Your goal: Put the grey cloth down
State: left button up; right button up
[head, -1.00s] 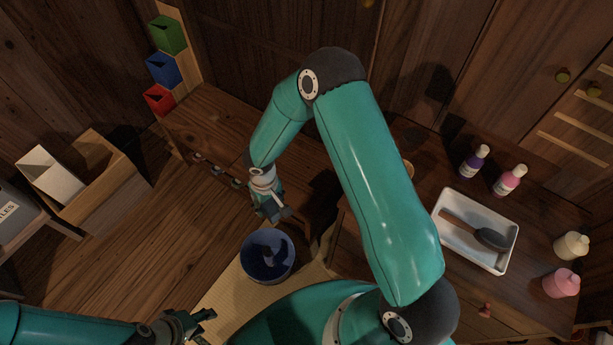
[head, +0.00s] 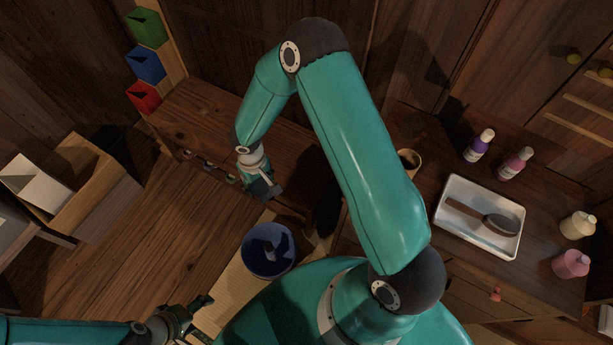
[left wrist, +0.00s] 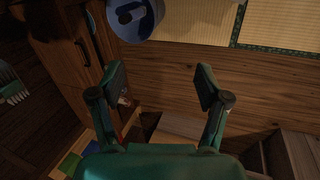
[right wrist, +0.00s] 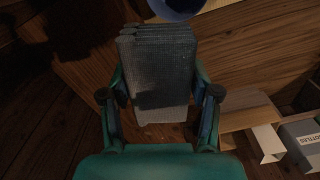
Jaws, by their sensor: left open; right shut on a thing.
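The grey cloth (right wrist: 158,65) is a folded, ribbed stack between the fingers of my right gripper (right wrist: 160,98) in the right wrist view. The gripper is shut on it, and part of the cloth lies in dark shadow. In the head view my right gripper (head: 262,188) hangs near the front edge of the low wooden bench (head: 205,110), beyond the blue bucket; the cloth is hard to make out there. My left gripper (head: 190,318) is at the bottom of the head view. It is open and empty in the left wrist view (left wrist: 162,82).
A blue bucket (head: 288,262) stands on the tatami mat (head: 222,292). Red, blue and green bins (head: 146,65) stand at the bench's left end. A white tray (head: 447,232) with a brush (head: 497,223) and several bottles are on the right cabinet. A wooden box (head: 100,200) stands left.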

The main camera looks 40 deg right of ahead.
pick_arm(q)
jog(key=shift+o, duration=1.4)
notch_tip(320, 180, down, 11)
jog(key=b, duration=1)
pick_arm(e)
jog(key=w+d+f+m, duration=0.1)
jog(key=w+d+f, duration=0.1)
jog(key=d, duration=0.3)
jog(key=w+d+f+m, duration=0.2)
jog(key=d+f, duration=0.1)
jog(key=d, duration=0.2)
jog(key=m+b, duration=0.3)
jog(key=b, duration=0.9)
send_over(306, 176)
pick_arm(q)
notch_tip(306, 176, down, 17)
jog(key=b, duration=0.5)
pick_arm(e)
notch_tip(306, 176, down, 19)
jog(key=shift+s+f, duration=0.15)
jog(key=shift+f, duration=0.05)
jog(key=shift+f, duration=0.15)
pick_arm(q)
jog(key=shift+f, duration=0.1)
pick_arm(e)
jog(key=o, duration=1.1)
